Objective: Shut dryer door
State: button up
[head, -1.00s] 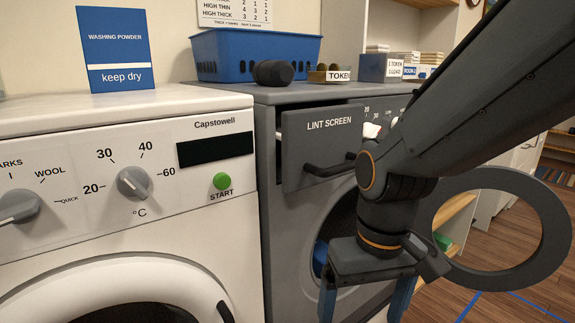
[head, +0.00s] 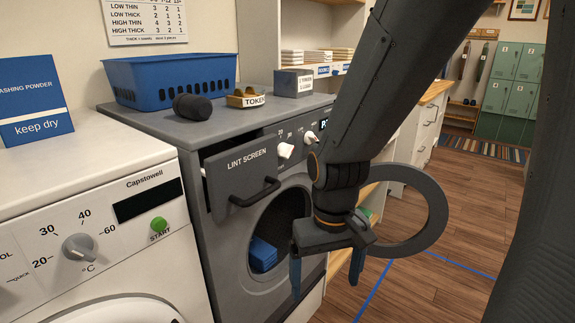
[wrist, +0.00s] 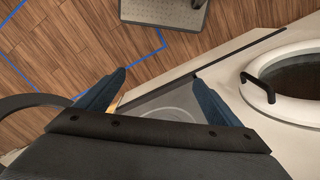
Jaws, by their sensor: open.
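The grey dryer (head: 215,232) stands in the middle of the head view. Its round door (head: 437,208), a dark ring, stands swung open to the right of the drum opening. The door's edge also shows at the left of the wrist view (wrist: 22,103). My gripper (head: 325,274) is open and empty, fingers pointing down, in front of the dryer between the drum opening and the open door. In the wrist view my two blue fingers (wrist: 160,76) are spread apart with nothing between them. My arm and gripper hide the door's hinge side.
The lint screen drawer (head: 238,175) sticks out above the drum. A blue cloth (head: 263,254) lies inside the drum. A white washer (head: 110,235) is at left. A blue basket (head: 165,82) and token dish (head: 246,98) sit on top. Wooden floor at right is clear, with blue tape (head: 375,290).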

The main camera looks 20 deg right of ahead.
aim_at(436, 196)
jog(key=k, duration=1.65)
jog(key=z, duration=1.3)
jog(key=i, duration=5.6)
jog(key=u, duration=2.55)
